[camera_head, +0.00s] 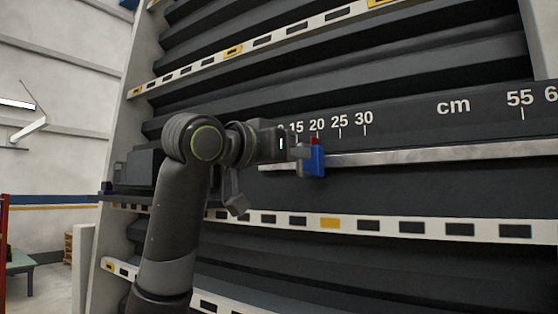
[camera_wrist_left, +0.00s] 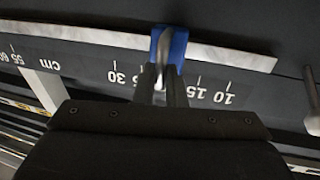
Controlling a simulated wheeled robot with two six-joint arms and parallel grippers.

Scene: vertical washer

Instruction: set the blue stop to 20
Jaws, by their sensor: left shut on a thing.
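The blue stop (camera_head: 317,161) sits on the metal rail, with a red pointer (camera_head: 315,141) on top. In the head view the pointer is at about the 20 mark (camera_head: 317,125); I cannot tell whether it lines up exactly. My left gripper (camera_head: 302,152) reaches in from the left and is shut on the stop. In the left wrist view the fingers (camera_wrist_left: 164,82) close on the blue stop (camera_wrist_left: 175,47) and hide the scale around 20. The 30 (camera_wrist_left: 117,78) and 15 (camera_wrist_left: 201,94) show either side. My right gripper is in neither view.
The metal rail (camera_head: 430,154) runs on to the right below the cm scale (camera_head: 453,106), clear of other things. White slotted strips (camera_head: 380,226) cross the dark washer front below. A round metal peg (camera_wrist_left: 313,103) shows at the right edge of the left wrist view.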

